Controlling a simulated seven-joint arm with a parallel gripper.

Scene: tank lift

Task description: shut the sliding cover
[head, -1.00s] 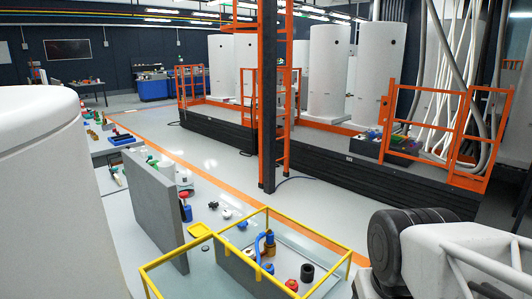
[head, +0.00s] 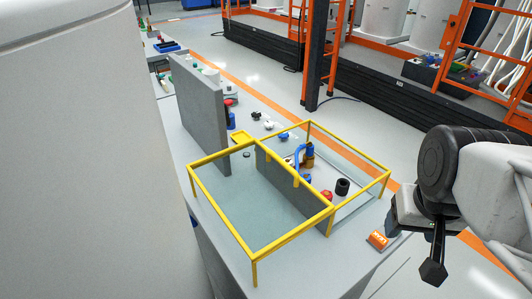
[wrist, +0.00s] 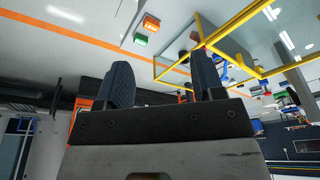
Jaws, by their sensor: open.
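A yellow-railed frame (head: 222,228) stands on the grey bench, in two bays side by side. The left bay looks covered by a tinted, see-through pane (head: 245,207), which may be the sliding cover. The right bay, beyond a grey divider (head: 282,187), holds a blue-handled item (head: 299,157), a red piece (head: 326,195) and a black cylinder (head: 342,187). I cannot tell whether a pane covers it. My gripper (head: 432,272) is right of the frame, apart from it, pointing down. In the wrist view its two fingers (wrist: 164,85) are open with nothing between them; yellow rails show beyond them.
A tall grey slab (head: 200,115) stands on the bench behind the left bay. A small orange block (head: 377,239) lies at the bench's right edge, near my arm. A large white cylinder (head: 75,150) fills the left.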

